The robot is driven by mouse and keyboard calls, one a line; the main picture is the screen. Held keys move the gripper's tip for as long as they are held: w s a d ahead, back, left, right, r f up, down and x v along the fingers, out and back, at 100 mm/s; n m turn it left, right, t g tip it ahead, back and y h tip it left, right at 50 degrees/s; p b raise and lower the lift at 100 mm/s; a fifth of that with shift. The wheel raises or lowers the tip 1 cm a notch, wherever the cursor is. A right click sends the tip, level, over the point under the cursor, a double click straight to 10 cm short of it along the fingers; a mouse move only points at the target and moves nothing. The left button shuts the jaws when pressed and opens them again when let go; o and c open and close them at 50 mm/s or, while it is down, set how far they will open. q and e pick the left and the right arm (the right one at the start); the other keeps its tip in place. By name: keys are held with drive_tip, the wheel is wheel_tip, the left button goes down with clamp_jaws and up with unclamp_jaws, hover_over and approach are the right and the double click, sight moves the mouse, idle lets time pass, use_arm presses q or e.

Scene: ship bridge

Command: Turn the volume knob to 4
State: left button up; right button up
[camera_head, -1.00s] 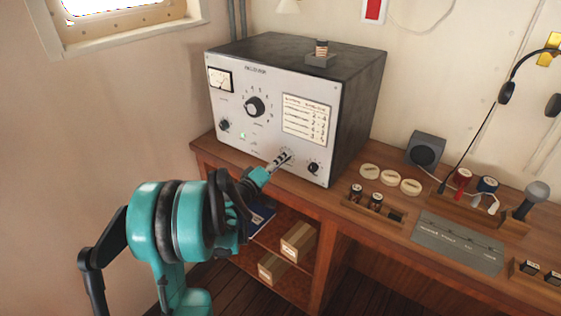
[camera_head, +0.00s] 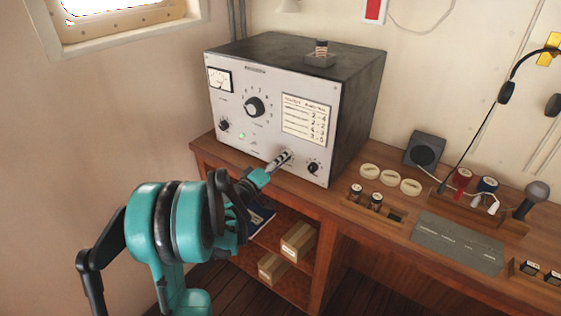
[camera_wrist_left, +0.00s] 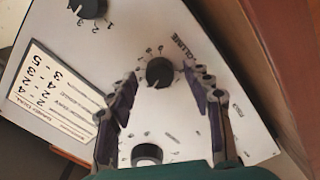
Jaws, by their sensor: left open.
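The radio set (camera_head: 270,145) stands on the wooden bench with its pale front panel facing me. The volume knob (camera_wrist_left: 160,72), small, round and black, shows in the left wrist view with numbers and its label around it. A small pale mark shows on its lower left side, but I cannot read its number. My left gripper (camera_wrist_left: 164,85) is open, its fingers on either side of the knob in that view; contact cannot be told. In the head view my left gripper (camera_head: 283,159) is at the panel's lower part and hides this knob. My right gripper is out of view.
A larger dial knob (camera_head: 255,107) and a lower right knob (camera_head: 313,168) are on the same panel. A printed table (camera_head: 308,119) sits above the gripper. Batteries (camera_head: 366,197), pale discs (camera_head: 387,179) and a speaker (camera_head: 425,150) are on the bench to the right.

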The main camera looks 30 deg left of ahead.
use_arm(q)
drive_tip(key=s, duration=1.1)
drive_tip(key=shift+s+a, duration=0.4)
drive_tip(key=shift+a, duration=0.05)
drive_tip(key=s+d+f+m+g+h, duration=0.1)
drive_tip(key=d+m+g, duration=0.1)
drive_tip(key=d, duration=0.4)
drive_tip(key=s+d+f+m+g+h, duration=0.1)
drive_tip(key=s+d+f+m+g, duration=0.15)
drive_tip(key=d, duration=0.45)
drive_tip(key=d+f+m+g, duration=0.1)
drive_tip(key=d+m+g, duration=0.15)
drive_tip(key=d, duration=0.35)
drive_tip(key=s+d+f+m+g+y, duration=0.1)
drive_tip(key=s+d+m+g, duration=0.1)
drive_tip(key=s, duration=0.4)
drive_tip(key=s+d+f+m+g+y, duration=0.1)
drive_tip(key=s+m+y, duration=0.1)
drive_tip(key=s, duration=0.5)
drive_tip(key=shift+d+g+y, duration=0.3)
drive_tip(key=shift+d+g, duration=0.05)
drive_tip(key=shift+g, duration=0.05)
